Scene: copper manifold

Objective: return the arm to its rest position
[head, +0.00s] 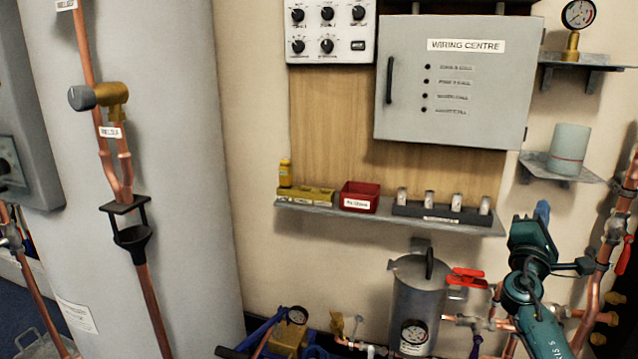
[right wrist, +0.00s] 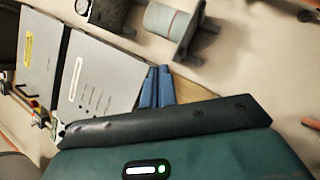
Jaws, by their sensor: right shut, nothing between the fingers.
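My right arm rises from the lower right of the head view, teal and dark. Its right gripper (head: 543,210) points up and away, with only a bit of blue finger showing beyond the wrist. In the right wrist view the two blue fingers of the gripper (right wrist: 156,86) lie together, with nothing between them. They stand clear in front of the wall, apart from the grey wiring centre box (head: 452,85). My left gripper is not in view.
A shelf (head: 400,217) with a red bin (head: 360,197) and small parts is left of my right arm. Below it stand a grey canister (head: 418,300) and a red valve lever (head: 467,278). Copper pipes (head: 612,240) run close on the right. A small shelf holds a pale cylinder (head: 570,148).

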